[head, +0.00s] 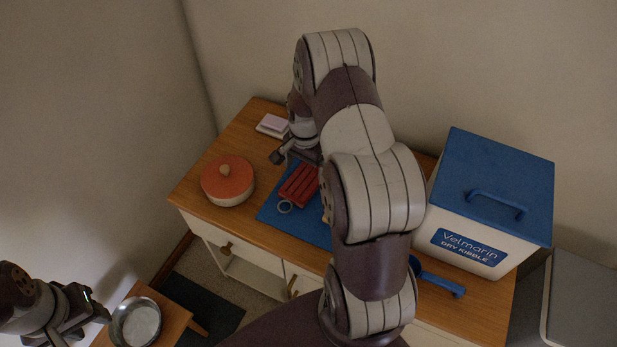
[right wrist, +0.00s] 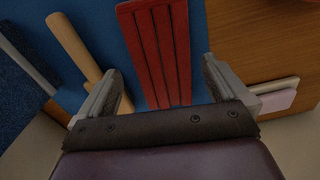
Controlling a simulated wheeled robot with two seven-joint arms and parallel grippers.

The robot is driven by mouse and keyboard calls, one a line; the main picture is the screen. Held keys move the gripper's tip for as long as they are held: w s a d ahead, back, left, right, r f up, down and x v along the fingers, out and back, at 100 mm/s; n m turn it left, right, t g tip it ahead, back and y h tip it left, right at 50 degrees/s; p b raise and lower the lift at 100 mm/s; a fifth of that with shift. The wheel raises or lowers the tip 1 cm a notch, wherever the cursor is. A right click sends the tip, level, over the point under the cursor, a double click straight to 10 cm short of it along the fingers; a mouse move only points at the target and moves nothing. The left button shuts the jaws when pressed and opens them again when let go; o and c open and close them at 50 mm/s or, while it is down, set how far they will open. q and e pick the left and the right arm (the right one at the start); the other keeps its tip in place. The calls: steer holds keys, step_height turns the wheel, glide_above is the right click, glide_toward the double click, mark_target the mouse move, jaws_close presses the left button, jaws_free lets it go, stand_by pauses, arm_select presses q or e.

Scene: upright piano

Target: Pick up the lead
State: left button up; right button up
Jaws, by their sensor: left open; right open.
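The lead (head: 300,185) appears to be the red folded bundle of parallel strips, with a pale ring at its near end. It lies on a blue mat (head: 272,211) on the wooden cabinet top. My right gripper (head: 287,152) is open at its far end, partly hidden by my right arm. In the right wrist view the red strips (right wrist: 158,40) run between the two spread fingers of that gripper (right wrist: 163,66), which do not visibly grip them. Whether the fingers are beside or above the lead I cannot tell. My left gripper (head: 95,306) is open and empty at lower left.
A round orange-lidded pot (head: 228,182) stands left of the mat, and a small pale block (head: 272,125) behind it. A tan wooden handle (right wrist: 73,45) lies close to the lead. A blue-lidded kibble bin (head: 480,205) and blue scoop (head: 438,281) are right. A metal bowl (head: 136,322) is at lower left.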

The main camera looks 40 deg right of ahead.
mark_target(306, 177)
steer(key=f, duration=0.3)
steer(key=shift+w+d+f, duration=0.2)
steer(key=shift+d+f, duration=0.05)
steer(key=shift+r, duration=0.1)
steer(key=c, duration=1.1)
steer(key=shift+o, duration=0.2)
step_height(306, 177, up, 10)
steer(key=p, duration=0.1)
